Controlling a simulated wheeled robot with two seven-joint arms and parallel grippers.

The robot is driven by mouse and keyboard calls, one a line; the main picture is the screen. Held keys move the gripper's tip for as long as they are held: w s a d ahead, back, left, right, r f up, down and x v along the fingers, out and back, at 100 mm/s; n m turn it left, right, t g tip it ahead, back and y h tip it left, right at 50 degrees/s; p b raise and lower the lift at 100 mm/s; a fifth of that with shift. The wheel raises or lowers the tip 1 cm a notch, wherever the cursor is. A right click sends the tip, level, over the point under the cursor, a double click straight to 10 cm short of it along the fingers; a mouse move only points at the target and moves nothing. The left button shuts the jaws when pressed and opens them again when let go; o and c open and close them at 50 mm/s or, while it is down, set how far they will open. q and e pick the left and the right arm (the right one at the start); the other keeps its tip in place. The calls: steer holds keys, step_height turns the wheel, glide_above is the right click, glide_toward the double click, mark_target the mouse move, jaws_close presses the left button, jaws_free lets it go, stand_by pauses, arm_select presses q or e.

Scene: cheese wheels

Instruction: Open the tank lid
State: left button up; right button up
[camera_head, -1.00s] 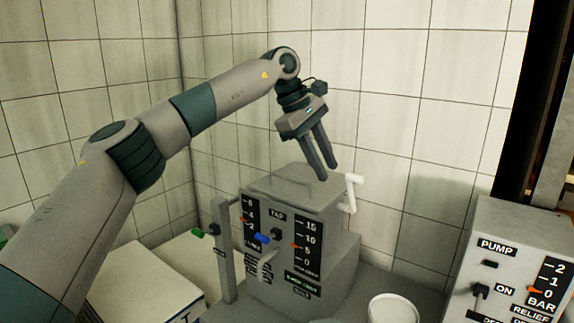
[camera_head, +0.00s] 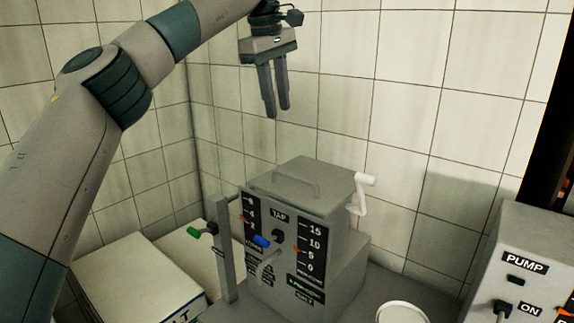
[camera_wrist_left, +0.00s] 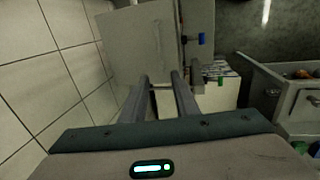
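The tank (camera_head: 330,234) is a grey box with dials and a TAP label on its front. Its lid (camera_head: 313,171) lies flat on top, shut, with a low grey handle (camera_head: 283,189). A white crank (camera_head: 361,192) sticks out at the tank's right side. My left gripper (camera_head: 277,114) hangs in the air above the lid, fingers pointing down, apart and empty. In the left wrist view, the left gripper's fingers (camera_wrist_left: 161,76) show a gap, with the lid (camera_wrist_left: 132,48) beyond them. My right gripper is not in view.
A grey pump box (camera_head: 525,284) stands at the right. A white round container (camera_head: 402,309) is at the front. Tiled walls (camera_head: 400,100) close off the back.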

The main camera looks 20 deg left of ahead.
arm_select(q)
step_height(320, 180, down, 8)
steer(key=w, duration=0.2)
steer(key=p, duration=0.2)
glide_above(287, 188)
step_height(287, 188, down, 8)
steer(key=shift+a+r, duration=0.1)
steer(key=shift+f, duration=0.6)
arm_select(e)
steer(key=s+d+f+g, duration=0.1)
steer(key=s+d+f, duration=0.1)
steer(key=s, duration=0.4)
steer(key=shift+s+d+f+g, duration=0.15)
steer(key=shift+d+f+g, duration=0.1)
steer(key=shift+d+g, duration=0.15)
arm_select(q)
steer(key=shift+c, duration=0.7)
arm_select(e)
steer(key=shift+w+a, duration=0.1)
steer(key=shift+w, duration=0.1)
arm_select(q)
jaws_close()
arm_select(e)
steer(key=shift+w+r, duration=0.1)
